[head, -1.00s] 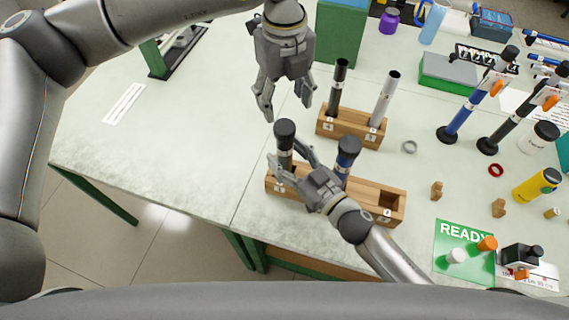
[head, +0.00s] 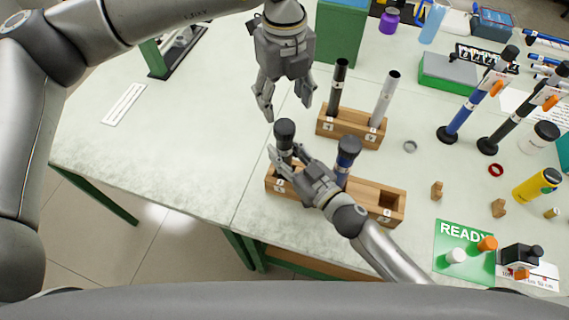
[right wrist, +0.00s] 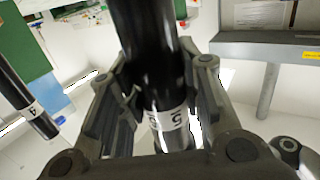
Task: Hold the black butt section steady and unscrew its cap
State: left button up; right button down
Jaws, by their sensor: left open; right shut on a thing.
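The black butt section (head: 286,154) with its dark rounded cap (head: 285,129) stands upright in the left end of the front wooden rack (head: 361,205). My right gripper (head: 284,163) is shut on the black section below its cap. In the right wrist view the black section (right wrist: 147,60) runs between both fingers, with a white band marked 5 low on it. My left gripper (head: 287,100) is open and empty, pointing down above and behind the cap, apart from it.
A blue section (head: 347,157) with a dark cap stands in the same rack, close to my right gripper. A second wooden rack (head: 350,132) behind holds a black tube (head: 337,88) and a silver tube (head: 384,100). The table to the left is mostly clear.

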aim_at(285, 126)
pick_arm(q)
jog(key=m, duration=0.4)
jog(key=shift+m, duration=0.3)
jog(key=m, duration=0.9)
jog(key=shift+m, duration=0.4)
jog(key=m, duration=0.4)
jog(key=shift+m, duration=0.4)
jog(key=m, duration=0.9)
jog(key=shift+m, duration=0.4)
jog(key=m, duration=0.9)
jog(key=shift+m, duration=0.4)
jog(key=m, duration=1)
jog(key=shift+f+m, duration=0.4)
jog(key=shift+f, duration=3.65)
